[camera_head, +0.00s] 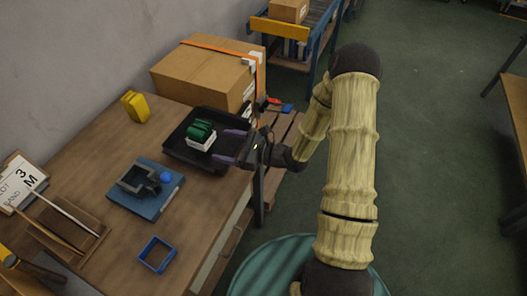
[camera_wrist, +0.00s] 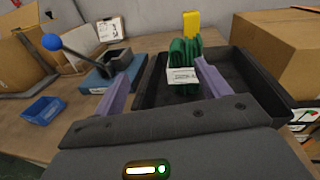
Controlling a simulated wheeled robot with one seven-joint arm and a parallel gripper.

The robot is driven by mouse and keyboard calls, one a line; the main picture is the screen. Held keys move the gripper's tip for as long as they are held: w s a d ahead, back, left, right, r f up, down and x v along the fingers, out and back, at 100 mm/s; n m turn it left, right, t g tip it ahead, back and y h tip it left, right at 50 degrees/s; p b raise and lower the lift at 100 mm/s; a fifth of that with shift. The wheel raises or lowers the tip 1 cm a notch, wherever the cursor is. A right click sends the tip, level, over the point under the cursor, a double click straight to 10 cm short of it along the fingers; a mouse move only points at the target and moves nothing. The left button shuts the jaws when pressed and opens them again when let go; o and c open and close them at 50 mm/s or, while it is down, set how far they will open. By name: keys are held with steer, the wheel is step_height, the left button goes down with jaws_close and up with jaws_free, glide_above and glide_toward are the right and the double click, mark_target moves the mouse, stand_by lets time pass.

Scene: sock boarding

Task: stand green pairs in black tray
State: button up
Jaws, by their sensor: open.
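A black tray (camera_head: 182,157) lies on the wooden table near its right edge. A green sock pair (camera_head: 200,130) with a white label band (camera_head: 199,144) stands upright in the tray. The green pair (camera_wrist: 184,52) and its white band (camera_wrist: 182,75) also show in the wrist view, between and beyond my fingers. My gripper (camera_head: 233,145) is open, its purple fingers over the tray's right side, pointing at the green pair. In the wrist view my gripper (camera_wrist: 160,86) holds nothing. I cannot tell whether the fingers touch the band.
A yellow block (camera_head: 135,107) stands behind the tray. A large cardboard box (camera_head: 205,73) is at the back. A blue press (camera_head: 147,187) with a ball-ended lever sits in front of the tray. A small blue bin (camera_head: 157,254) and wooden rack (camera_head: 70,232) are nearer.

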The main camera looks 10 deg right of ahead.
steer(key=s+r+n+g+h, duration=0.2)
steer(key=s+n+g+h, duration=0.4)
steer(key=s+n+g, duration=0.8)
steer(key=s+d+r+n+t+h, duration=0.1)
steer(key=d+r+n+t+h, duration=0.2)
steer(key=d, duration=0.3)
steer(key=d+r+n+t+h, duration=0.3)
steer(key=d+n+t+h, duration=0.1)
steer(key=d+n+h, duration=0.2)
steer(key=shift+s+d+r+t, duration=0.15)
steer(key=shift+s+d+t, duration=0.1)
steer(key=shift+s+t, duration=0.15)
steer(key=p+v, duration=0.2)
steer(key=w+p+v, duration=0.1)
steer(key=p+v, duration=0.1)
steer(key=shift+s+r, duration=0.1)
